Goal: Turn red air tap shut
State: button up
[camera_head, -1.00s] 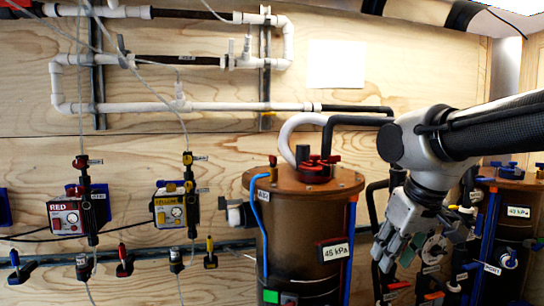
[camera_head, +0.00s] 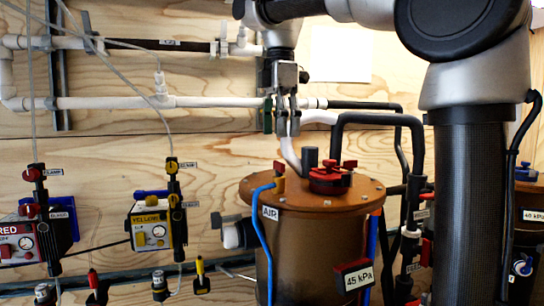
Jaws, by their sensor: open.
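My gripper (camera_head: 282,128) points down at upper middle, in front of the white pipes and above the brown tank. Its fingers are a little apart with nothing visible between them. At the left, the box marked RED (camera_head: 20,243) has red-handled fittings on its line: an upper one (camera_head: 35,173) beside a small label and a lower one (camera_head: 30,211). The labels are too small to read surely, so I cannot tell which fitting is the air tap or how its handle is set. My gripper is well to the right of them and touches neither.
The box marked YELLOW (camera_head: 152,232), with its line and fittings, stands between the RED box and the tank (camera_head: 318,235). The tank has a red lid knob (camera_head: 331,178) and a blue AIR hose (camera_head: 260,240). Thin tubes hang at the left. Bare plywood lies between.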

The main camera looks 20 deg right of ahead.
aim_at(278, 162)
jog(key=shift+w+a+f, duration=0.15)
jog(key=shift+w+a, duration=0.05)
notch_tip(278, 162, down, 7)
jog(key=shift+f, duration=0.1)
jog(key=shift+c, duration=0.4)
jog(key=c, duration=0.9)
